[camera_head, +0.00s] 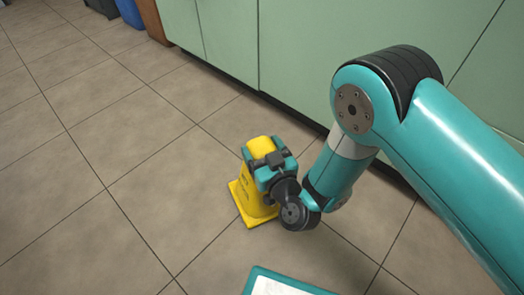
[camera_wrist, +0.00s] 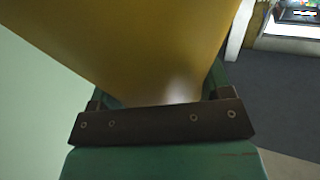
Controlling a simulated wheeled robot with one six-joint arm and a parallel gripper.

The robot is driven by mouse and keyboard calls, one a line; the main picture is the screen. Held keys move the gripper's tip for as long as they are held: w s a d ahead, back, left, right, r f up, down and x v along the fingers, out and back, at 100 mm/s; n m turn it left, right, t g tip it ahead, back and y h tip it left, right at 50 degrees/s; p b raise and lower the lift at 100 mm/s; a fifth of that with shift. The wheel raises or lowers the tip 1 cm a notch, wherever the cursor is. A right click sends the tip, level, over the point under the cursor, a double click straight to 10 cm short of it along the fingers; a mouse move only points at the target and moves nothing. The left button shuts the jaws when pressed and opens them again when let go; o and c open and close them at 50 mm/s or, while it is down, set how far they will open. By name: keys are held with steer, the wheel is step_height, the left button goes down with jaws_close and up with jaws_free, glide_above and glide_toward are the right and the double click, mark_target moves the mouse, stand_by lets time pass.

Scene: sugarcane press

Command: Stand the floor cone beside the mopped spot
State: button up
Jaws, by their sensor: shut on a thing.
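The yellow floor cone (camera_head: 248,200) is upright by the green cabinets in the head view, its square base at or close to the tiled floor; I cannot tell whether it touches. My gripper (camera_head: 268,163) is shut on the upper part of the cone. In the wrist view the cone (camera_wrist: 140,45) fills the upper middle, right against the dark bar of my gripper (camera_wrist: 160,112). Part of the cone's right side is hidden by my gripper and wrist. I cannot make out a mopped spot on the floor.
Green cabinets (camera_head: 290,55) run along the back and right. A blue bin (camera_head: 130,12), a dark bin (camera_head: 102,8) and a brown box-like thing (camera_head: 152,20) stand at the top left. The tiled floor (camera_head: 90,170) to the left is clear.

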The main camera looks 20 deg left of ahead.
steer(key=o, duration=1.8)
steer(key=shift+o, duration=0.2)
steer(key=v, duration=1)
steer(key=shift+f+p, duration=0.3)
steer(key=shift+p, duration=0.15)
steer(key=shift+s+b, duration=0.1)
steer(key=shift+b, duration=0.55)
steer(key=s+d+b, duration=0.1)
steer(key=b, duration=0.5)
steer(key=shift+s+d+r, duration=0.1)
steer(key=shift+d+r, duration=0.1)
steer(key=shift+r, duration=0.05)
